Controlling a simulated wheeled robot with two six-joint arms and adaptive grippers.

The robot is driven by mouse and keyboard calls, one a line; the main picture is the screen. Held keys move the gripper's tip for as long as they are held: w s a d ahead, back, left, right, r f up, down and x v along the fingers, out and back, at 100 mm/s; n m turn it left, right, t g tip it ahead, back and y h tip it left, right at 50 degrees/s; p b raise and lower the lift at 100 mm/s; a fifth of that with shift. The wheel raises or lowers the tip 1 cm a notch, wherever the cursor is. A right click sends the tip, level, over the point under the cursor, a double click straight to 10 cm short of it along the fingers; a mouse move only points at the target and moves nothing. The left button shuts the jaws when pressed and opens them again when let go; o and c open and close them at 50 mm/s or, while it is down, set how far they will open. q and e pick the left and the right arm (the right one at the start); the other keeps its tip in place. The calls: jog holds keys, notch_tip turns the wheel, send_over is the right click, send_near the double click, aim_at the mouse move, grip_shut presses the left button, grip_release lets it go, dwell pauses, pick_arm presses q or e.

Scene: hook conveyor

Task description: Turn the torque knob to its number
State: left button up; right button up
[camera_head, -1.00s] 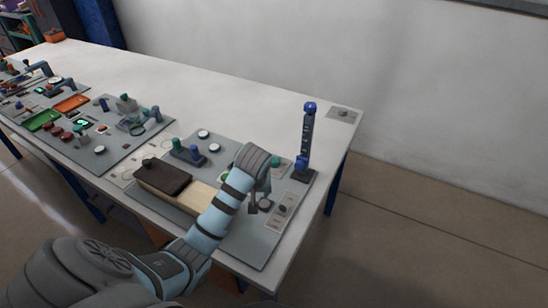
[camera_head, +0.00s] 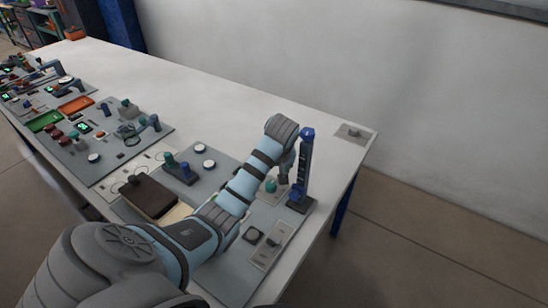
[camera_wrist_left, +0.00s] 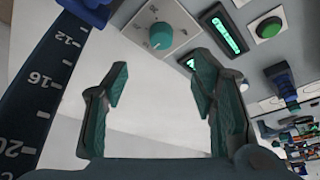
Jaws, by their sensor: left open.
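My left gripper (camera_head: 284,175) is open and empty, pointing down over the right end of the near panel, close to the blue post. In the left wrist view its two fingers (camera_wrist_left: 160,92) are spread with bare pale surface between them. A teal knob (camera_wrist_left: 160,36) on a light dial plate with marks round it lies beyond the fingertips, apart from them. The teal knob also shows in the head view (camera_head: 270,186), beside the gripper. Its setting is too small to read. Green lit displays (camera_wrist_left: 227,30) stand beside the dial; their digits are not legible.
The upright blue post (camera_head: 306,165) stands close right of the gripper; its scale (camera_wrist_left: 38,90) with numbers fills the left wrist view's left side. A dark brown block (camera_head: 150,196), blue and teal knobs and a switch plate (camera_head: 272,246) are on the panel.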

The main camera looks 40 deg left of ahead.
aim_at(271, 184)
pick_arm(q)
jog(key=b+x, duration=0.2)
jog(key=x, duration=0.9)
jog(key=shift+a+f+b, duration=0.1)
jog(key=shift+f+b, duration=0.25)
jog(key=shift+b, duration=0.05)
jog(key=shift+c, duration=0.6)
jog(key=c, duration=1)
jog(key=shift+r, duration=0.1)
